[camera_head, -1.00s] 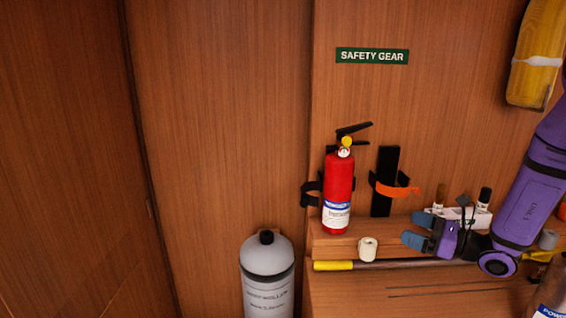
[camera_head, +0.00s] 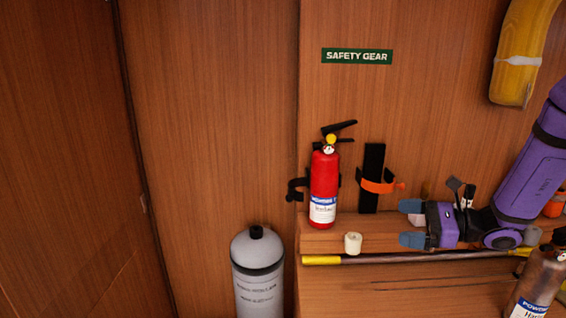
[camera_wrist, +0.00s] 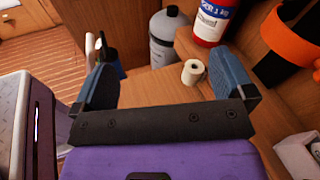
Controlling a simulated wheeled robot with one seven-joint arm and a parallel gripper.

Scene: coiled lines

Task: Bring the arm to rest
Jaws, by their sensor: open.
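My gripper (camera_head: 411,223) is at the end of my purple arm, over the right part of the wooden shelf in the head view. Its two blue fingers are apart with nothing between them. In the wrist view, my gripper (camera_wrist: 167,80) shows the same open fingers, with a white roll (camera_wrist: 193,72) beyond them near the right finger. A red fire extinguisher (camera_head: 323,187) stands upright on the shelf to the left of my gripper, apart from it. It also shows in part in the wrist view (camera_wrist: 209,22).
An empty black bracket with an orange strap (camera_head: 373,175) is on the wall behind. A yellow-ended pole (camera_head: 400,257) lies along the shelf front. A grey cylinder (camera_head: 257,275) stands lower left. The shelf holds the white roll (camera_head: 353,243).

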